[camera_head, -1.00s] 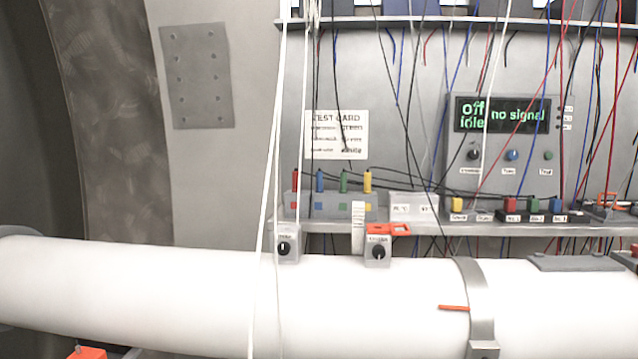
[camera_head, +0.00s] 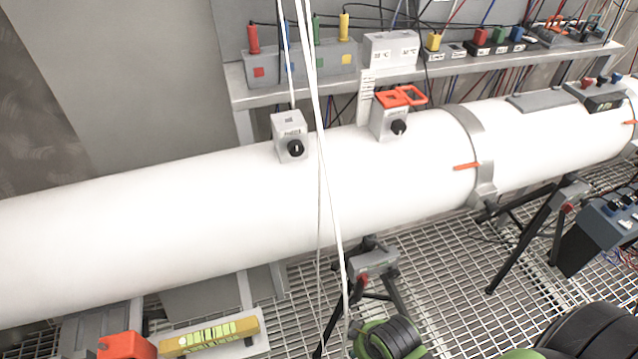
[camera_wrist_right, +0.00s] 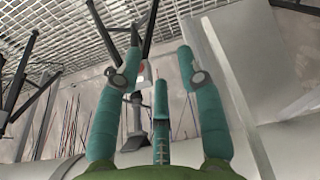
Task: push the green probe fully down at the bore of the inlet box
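The green probe (camera_head: 317,30) stands upright in the grey rack (camera_head: 300,66) on the shelf, between a blue and a yellow probe; a white cable partly crosses it. Two small grey boxes with black knobs sit on top of the white pipe: a left box (camera_head: 288,128) and a right box (camera_head: 388,120) with an orange frame on it. Their labels are too small to read surely, so I cannot tell which is the inlet box. No bore shows clearly. My right gripper (camera_wrist_right: 159,66) has its teal fingers spread, with nothing held, away from the probe. My left gripper is not in view.
White cables (camera_head: 325,170) hang in front of the pipe (camera_head: 200,205). The shelf (camera_head: 240,98) also holds a white box (camera_head: 390,48) and coloured blocks. Tripod stands and a yellow level (camera_head: 210,338) are below, over grating (camera_head: 450,270).

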